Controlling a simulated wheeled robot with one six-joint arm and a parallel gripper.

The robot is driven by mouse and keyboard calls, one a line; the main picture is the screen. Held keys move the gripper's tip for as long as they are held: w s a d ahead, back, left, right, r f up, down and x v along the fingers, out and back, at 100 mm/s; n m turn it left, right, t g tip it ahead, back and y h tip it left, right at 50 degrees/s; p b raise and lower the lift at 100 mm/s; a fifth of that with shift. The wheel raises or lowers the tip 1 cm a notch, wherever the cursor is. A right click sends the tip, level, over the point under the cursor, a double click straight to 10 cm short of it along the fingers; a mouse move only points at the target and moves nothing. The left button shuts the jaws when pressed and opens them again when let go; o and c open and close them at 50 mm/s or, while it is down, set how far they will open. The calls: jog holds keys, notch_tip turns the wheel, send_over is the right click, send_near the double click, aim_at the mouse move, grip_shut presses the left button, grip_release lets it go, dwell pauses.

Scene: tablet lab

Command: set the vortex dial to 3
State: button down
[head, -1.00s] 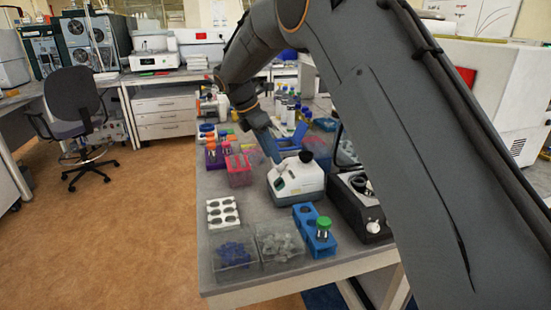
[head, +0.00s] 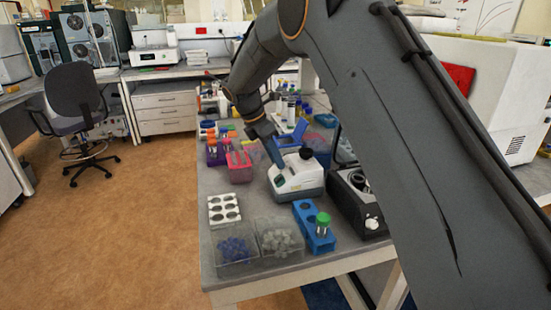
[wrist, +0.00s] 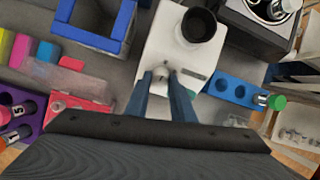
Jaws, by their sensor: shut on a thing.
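The vortex mixer (head: 297,181) is a white box with a black cup on top, standing on the bench; in the wrist view its white body (wrist: 152,49) and black cup (wrist: 198,26) fill the upper middle. My gripper (wrist: 161,76) points down at the mixer's front part, beside the cup. Its two blue-grey fingers are shut on the small dial (wrist: 161,72) between their tips. The fingers hide most of the dial, and I cannot read its setting. In the head view my gripper (head: 276,160) is at the mixer's left side, and its fingertips are hard to make out.
A blue rack (head: 309,222) with a green-capped tube stands in front of the mixer. A black device (head: 350,205) stands to the right. A pink rack (head: 239,168), a white rack (head: 224,210) and clear bins (head: 236,250) are to the left. A blue frame (wrist: 98,42) is close by.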

jog(key=m+t+b, duration=0.1)
jog(key=m, duration=0.2)
jog(key=m+b, duration=0.1)
jog(key=m, duration=0.2)
jog(key=shift+s+a+m+t+b, duration=0.1)
jog(key=shift+m+t+b, duration=0.2)
jog(key=shift+m+t, duration=0.1)
jog(key=m+b, duration=0.2)
jog(key=m, duration=0.1)
jog(key=m+t+b, duration=0.1)
jog(key=m+b, duration=0.1)
jog(key=m, duration=0.1)
jog(key=shift+f+h+b, duration=0.2)
jog(key=shift+h+b, duration=0.2)
jog(key=m+t+h+b, duration=0.1)
jog(key=m+b, duration=0.4)
jog(key=shift+a, duration=0.1)
jog(key=m+h+b, duration=0.1)
jog(key=m+b, duration=0.2)
jog(key=m, duration=0.2)
jog(key=shift+b, duration=0.3)
jog(key=shift+s+m+h, duration=0.1)
jog(key=shift+m+h, duration=0.2)
jog(key=c, duration=1.5)
grip_release()
jog(key=shift+c, duration=0.2)
